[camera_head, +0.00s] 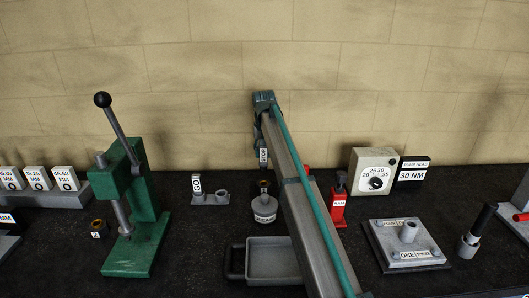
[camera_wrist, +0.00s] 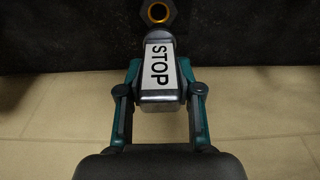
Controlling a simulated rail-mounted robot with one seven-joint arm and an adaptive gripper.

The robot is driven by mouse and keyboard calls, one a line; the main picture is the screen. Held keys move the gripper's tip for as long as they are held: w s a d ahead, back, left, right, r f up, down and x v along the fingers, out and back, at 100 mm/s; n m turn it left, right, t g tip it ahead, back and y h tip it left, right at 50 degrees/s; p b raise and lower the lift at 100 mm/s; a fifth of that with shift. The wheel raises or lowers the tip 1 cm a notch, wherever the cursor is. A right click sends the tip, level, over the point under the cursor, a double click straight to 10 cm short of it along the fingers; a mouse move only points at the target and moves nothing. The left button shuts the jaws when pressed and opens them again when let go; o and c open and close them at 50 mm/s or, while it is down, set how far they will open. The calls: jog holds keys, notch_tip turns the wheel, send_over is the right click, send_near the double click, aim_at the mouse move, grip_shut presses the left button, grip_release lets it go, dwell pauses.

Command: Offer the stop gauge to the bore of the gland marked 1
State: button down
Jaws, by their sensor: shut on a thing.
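My gripper (camera_wrist: 160,88) is shut on the stop gauge (camera_wrist: 160,64), a grey block with a white STOP label. The gauge also shows in the head view (camera_head: 263,157), hanging roughly upright under my gripper (camera_head: 262,136). A dark gland (camera_head: 264,186) with a brassy bore stands just below it, on a round grey block marked HEAD (camera_head: 265,208). In the wrist view the gland's ring (camera_wrist: 157,13) shows just beyond the gauge's narrow end, which looks outside the bore. I cannot read a number on this gland. Another gland (camera_head: 98,228), labelled 2, stands at the left.
A GO gauge (camera_head: 196,184) stands in a grey holder to the left. A grey tray (camera_head: 272,262) lies in front. A green press (camera_head: 135,210) stands left; a red tool (camera_head: 338,205), a dial box (camera_head: 373,172) and a grey plate fixture (camera_head: 380,256) stand right. The wall is behind.

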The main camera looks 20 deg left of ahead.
aim_at(264, 163)
jog(key=shift+r, duration=0.1)
jog(key=shift+f+b, duration=0.65)
jog(key=shift+f, duration=2.35)
jog(key=shift+s+d+f, duration=0.1)
jog(key=shift+f, duration=0.5)
jog(key=shift+r, duration=0.15)
jog(key=shift+r+p, duration=1.45)
jog(key=shift+r, duration=2)
